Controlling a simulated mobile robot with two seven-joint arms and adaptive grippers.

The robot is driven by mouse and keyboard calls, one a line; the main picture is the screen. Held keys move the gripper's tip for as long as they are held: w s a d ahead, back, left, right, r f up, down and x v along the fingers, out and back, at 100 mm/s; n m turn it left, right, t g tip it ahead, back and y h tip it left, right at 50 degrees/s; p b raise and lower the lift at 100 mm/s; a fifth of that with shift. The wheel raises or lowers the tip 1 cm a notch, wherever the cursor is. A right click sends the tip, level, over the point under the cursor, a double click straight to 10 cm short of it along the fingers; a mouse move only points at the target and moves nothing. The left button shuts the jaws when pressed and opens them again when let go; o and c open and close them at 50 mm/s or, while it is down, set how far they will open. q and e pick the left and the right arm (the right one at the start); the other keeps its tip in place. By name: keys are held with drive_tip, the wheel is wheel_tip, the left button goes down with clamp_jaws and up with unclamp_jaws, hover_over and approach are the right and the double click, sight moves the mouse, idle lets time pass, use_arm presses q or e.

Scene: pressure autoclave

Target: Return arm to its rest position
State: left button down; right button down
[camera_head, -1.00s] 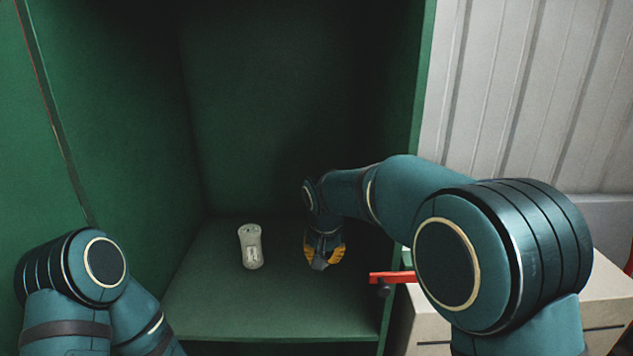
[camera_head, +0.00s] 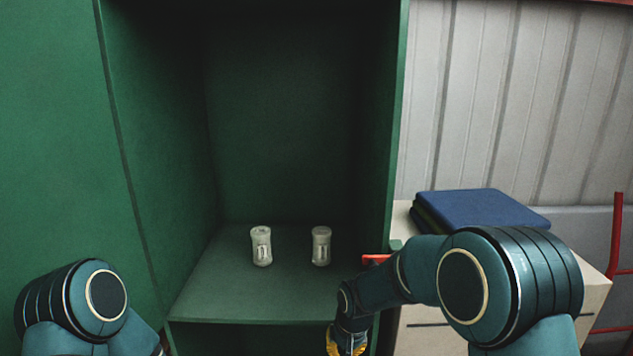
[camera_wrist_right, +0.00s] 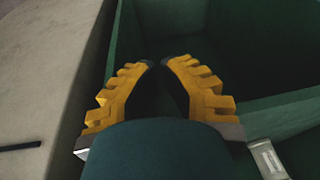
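My right gripper (camera_head: 347,348) is low in the head view, in front of the cabinet shelf and apart from the canisters. In the right wrist view its yellow fingers (camera_wrist_right: 157,62) stand apart with nothing between them, their tips near each other. Two pale canisters stand upright on the green shelf, the left canister (camera_head: 261,246) and the right canister (camera_head: 321,246).
The green cabinet (camera_head: 397,110) is open at the front, with its shelf (camera_head: 225,302) edge near my right gripper. A beige unit (camera_head: 590,285) with blue folded items (camera_head: 480,209) stands at right, beside a red frame (camera_head: 617,235). A red handle (camera_head: 375,259) is close to my right arm.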

use_arm(q)
drive_tip(key=shift+s+f+b, duration=0.55)
drive_tip(key=shift+b, duration=0.1)
use_arm(e)
drive_tip(key=s+d+f+m+y, duration=0.1)
drive_tip(key=s+d+f, duration=0.1)
drive_tip(key=s+f, duration=0.6)
drive_tip(key=s+d+f+y, duration=0.1)
drive_tip(key=s+d+f, duration=0.1)
drive_tip(key=s+f, duration=0.7)
drive_tip(key=s, duration=0.6)
drive_tip(key=shift+f+m+y, duration=0.2)
drive_tip(key=shift+m+y, duration=0.2)
drive_tip(key=shift+d, duration=0.1)
